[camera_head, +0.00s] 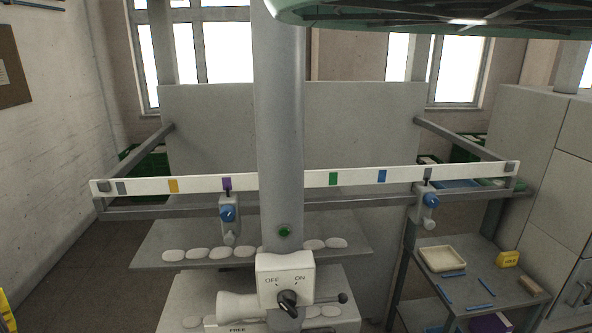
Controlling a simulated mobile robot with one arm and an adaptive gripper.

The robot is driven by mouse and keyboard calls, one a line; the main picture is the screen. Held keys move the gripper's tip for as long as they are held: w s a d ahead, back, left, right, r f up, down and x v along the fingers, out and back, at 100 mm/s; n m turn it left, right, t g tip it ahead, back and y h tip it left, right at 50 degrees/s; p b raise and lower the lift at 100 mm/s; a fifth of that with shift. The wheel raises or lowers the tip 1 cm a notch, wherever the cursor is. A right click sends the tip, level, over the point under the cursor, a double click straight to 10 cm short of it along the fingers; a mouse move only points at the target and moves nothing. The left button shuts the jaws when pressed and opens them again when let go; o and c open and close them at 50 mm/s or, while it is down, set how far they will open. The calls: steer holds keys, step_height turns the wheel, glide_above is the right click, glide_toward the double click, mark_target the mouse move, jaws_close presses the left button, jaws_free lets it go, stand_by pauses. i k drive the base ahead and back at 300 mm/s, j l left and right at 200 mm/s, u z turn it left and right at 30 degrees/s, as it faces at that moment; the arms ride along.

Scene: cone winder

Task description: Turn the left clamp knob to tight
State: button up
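The left clamp (226,232) is a grey fitting on the rail, left of the central column. Its blue knob (227,213) sits just below the purple mark (227,184) of the white scale bar (290,182). The knob is too small for me to read its setting. A matching right clamp with a blue knob (431,200) sits near the right end of the rail. My gripper is not in this view, and nothing touches either knob.
A grey column (280,120) stands between the clamps, with an OFF/ON switch box (285,278) low on it. A shelf with several white pads (172,255) lies below. A side table at right holds a tray (442,258) and a yellow block (508,259).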

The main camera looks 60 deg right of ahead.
mark_target(228, 212)
steer(key=l+z, duration=0.2)
steer(key=z, duration=0.15)
steer(key=i+l+z, duration=0.1)
steer(key=z, duration=0.25)
steer(key=i+l+z, duration=0.1)
steer(key=l+z, duration=0.25)
steer(key=j, duration=0.1)
